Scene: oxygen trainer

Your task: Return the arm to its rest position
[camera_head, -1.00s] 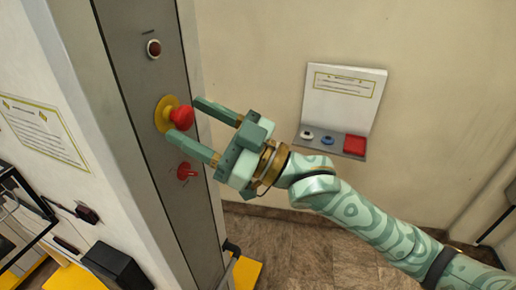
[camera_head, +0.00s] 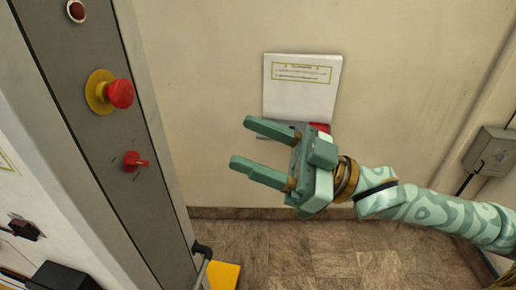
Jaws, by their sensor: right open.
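My right gripper (camera_head: 248,143) is open and empty in the middle of the head view, its fingers pointing left. My patterned green right arm (camera_head: 430,206) reaches in from the right edge. The gripper is clear of the grey control panel (camera_head: 85,150) on the left. That panel carries a red mushroom button on a yellow collar (camera_head: 119,94) and a red rotary switch (camera_head: 134,161) below it. My left gripper is not in view.
A white wall box with a notice (camera_head: 301,95) is behind the gripper, its lower part mostly hidden. A grey box (camera_head: 491,152) is on the wall at right. A yellow block (camera_head: 223,275) and a grey handle stand low by the panel. Brown tiled floor (camera_head: 320,255) lies below.

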